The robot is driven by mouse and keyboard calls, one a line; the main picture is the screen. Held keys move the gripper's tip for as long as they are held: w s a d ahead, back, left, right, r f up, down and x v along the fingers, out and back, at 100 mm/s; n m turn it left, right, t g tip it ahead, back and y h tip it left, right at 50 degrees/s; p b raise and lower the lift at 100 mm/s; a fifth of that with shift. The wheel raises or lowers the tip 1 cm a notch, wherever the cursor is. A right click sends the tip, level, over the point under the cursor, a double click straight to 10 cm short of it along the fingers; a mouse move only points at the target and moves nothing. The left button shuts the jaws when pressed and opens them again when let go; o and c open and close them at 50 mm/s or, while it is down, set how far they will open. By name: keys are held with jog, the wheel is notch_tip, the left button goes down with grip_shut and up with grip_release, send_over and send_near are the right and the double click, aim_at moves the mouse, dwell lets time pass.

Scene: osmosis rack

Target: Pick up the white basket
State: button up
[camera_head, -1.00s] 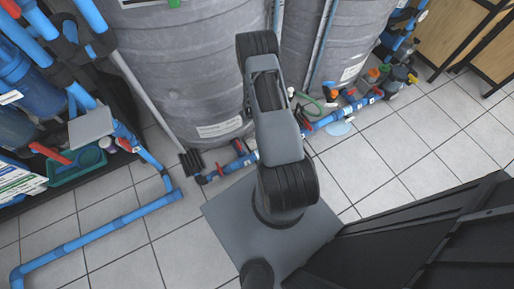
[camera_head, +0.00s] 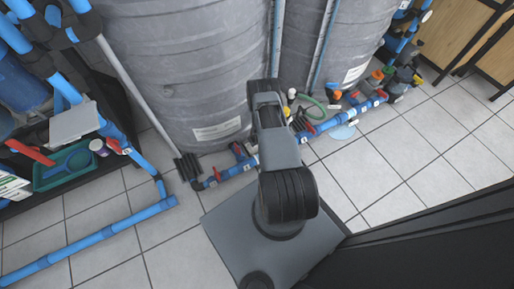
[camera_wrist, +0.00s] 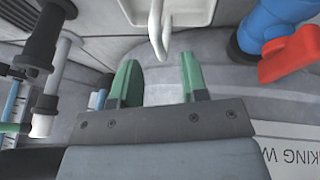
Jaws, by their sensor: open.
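In the wrist view, part of a pale, box-like thing (camera_wrist: 190,12) shows at the top edge, with a thin white curved bar (camera_wrist: 157,28) reaching down from it. It may be the white basket with its handle, but most of it is cut off. My gripper (camera_wrist: 160,82) is open, its two green fingers apart with nothing between them. The bar's lower end is just beyond the gap between the fingertips. In the head view my arm's end is hidden behind the arm, and I cannot make out a white basket there.
A blue pipe with a red valve handle (camera_wrist: 290,54) is at the right in the wrist view. Large grey tanks (camera_head: 190,75) stand ahead, with blue pipes (camera_head: 90,245) along the floor. A shelf with a green tray (camera_head: 45,182) is at left. Tiled floor is clear at right.

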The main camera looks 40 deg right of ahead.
jog(key=shift+b+x, duration=1.6)
jog(key=shift+x, duration=1.05)
jog(key=shift+w+r, duration=0.1)
grip_shut()
